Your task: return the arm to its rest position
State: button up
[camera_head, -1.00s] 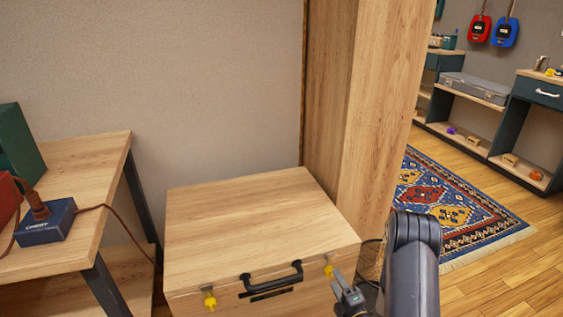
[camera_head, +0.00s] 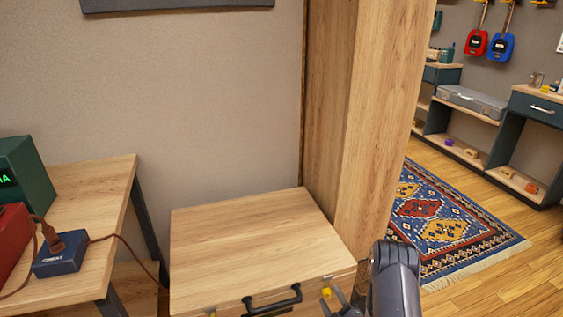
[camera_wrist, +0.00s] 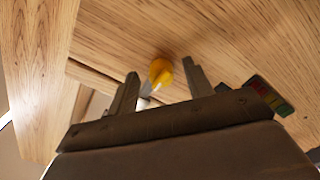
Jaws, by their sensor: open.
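My gripper (camera_head: 341,309) is at the bottom edge of the head view, just right of and below the yellow latch (camera_head: 327,293) on the front of a closed wooden case (camera_head: 255,240). In the wrist view my gripper (camera_wrist: 163,82) is open, its two fingers apart. The yellow latch (camera_wrist: 160,72) shows between the fingertips, close to them; I cannot tell whether they touch it. My grey arm link (camera_head: 395,280) is at the lower middle right of the head view.
A wooden table (camera_head: 105,180) at the left holds a blue box (camera_head: 60,254) with a cable. A tall wooden post (camera_head: 365,110) stands behind the case. A patterned rug (camera_head: 440,225) and open floor lie to the right, with shelves beyond.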

jog(key=m+p, duration=0.7)
jog(key=m, duration=0.3)
jog(key=shift+a, duration=0.15)
jog(key=shift+s+f, duration=0.1)
jog(key=shift+s, duration=0.35)
jog(key=shift+d, duration=0.25)
